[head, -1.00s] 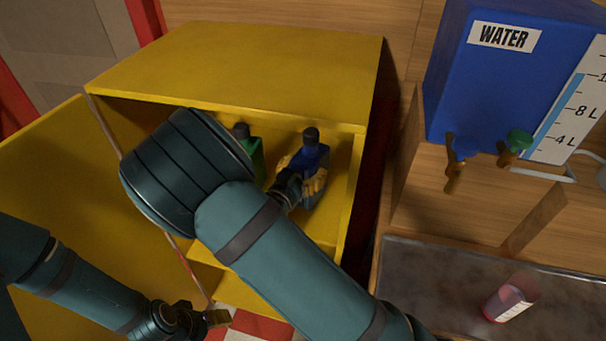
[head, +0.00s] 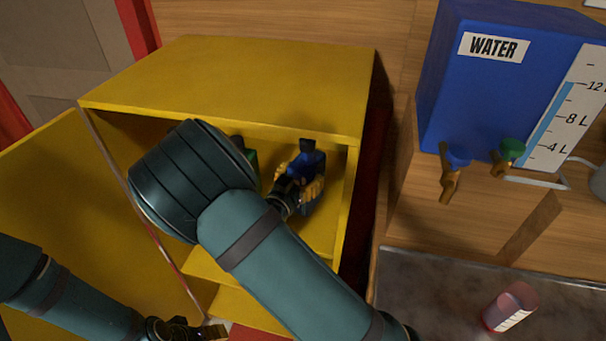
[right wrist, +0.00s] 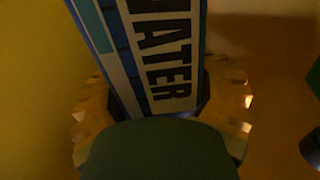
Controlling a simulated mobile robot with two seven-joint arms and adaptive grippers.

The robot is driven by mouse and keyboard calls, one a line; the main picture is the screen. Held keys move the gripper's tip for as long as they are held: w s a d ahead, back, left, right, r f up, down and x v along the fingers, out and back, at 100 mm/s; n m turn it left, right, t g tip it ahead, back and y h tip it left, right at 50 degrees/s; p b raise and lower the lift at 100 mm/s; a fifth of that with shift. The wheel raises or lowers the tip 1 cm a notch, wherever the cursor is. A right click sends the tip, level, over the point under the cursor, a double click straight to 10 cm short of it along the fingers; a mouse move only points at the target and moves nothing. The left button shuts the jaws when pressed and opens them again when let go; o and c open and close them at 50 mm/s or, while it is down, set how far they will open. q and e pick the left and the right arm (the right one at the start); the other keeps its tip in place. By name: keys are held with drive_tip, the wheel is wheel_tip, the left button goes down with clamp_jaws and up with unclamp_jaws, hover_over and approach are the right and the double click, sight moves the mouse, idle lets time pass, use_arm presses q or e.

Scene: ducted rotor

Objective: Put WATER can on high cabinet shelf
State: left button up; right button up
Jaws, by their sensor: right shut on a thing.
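The blue WATER can (head: 309,164) with a dark cap is inside the yellow cabinet (head: 235,75), in the upper compartment near its right wall. My right gripper (head: 303,188) is shut on the can. In the right wrist view the can's WATER label (right wrist: 165,55) lies between the two yellow fingers of the gripper (right wrist: 165,105). The can's base and its contact with the shelf (head: 318,237) are hidden in the head view. My left gripper (head: 205,331) is low at the bottom edge, outside the cabinet; its jaw opening is unclear.
A green can (head: 249,157) stands left of the WATER can, partly hidden by my right arm. The yellow cabinet door (head: 60,200) is open to the left. A blue water tank (head: 475,85) with taps and a red beaker (head: 510,305) on a counter are to the right.

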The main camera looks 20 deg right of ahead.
drive_tip(key=shift+f+b, duration=0.45)
drive_tip(key=shift+f, duration=0.1)
idle(0.4)
drive_tip(key=o, duration=1.3)
drive_tip(key=shift+a, duration=0.1)
drive_tip(key=p+v, duration=0.1)
drive_tip(key=v, duration=0.8)
drive_tip(key=shift+s+a+r+p, duration=0.2)
drive_tip(key=shift+s+a+p, duration=0.05)
drive_tip(key=shift+s+p, duration=0.1)
idle(0.6)
idle(0.5)
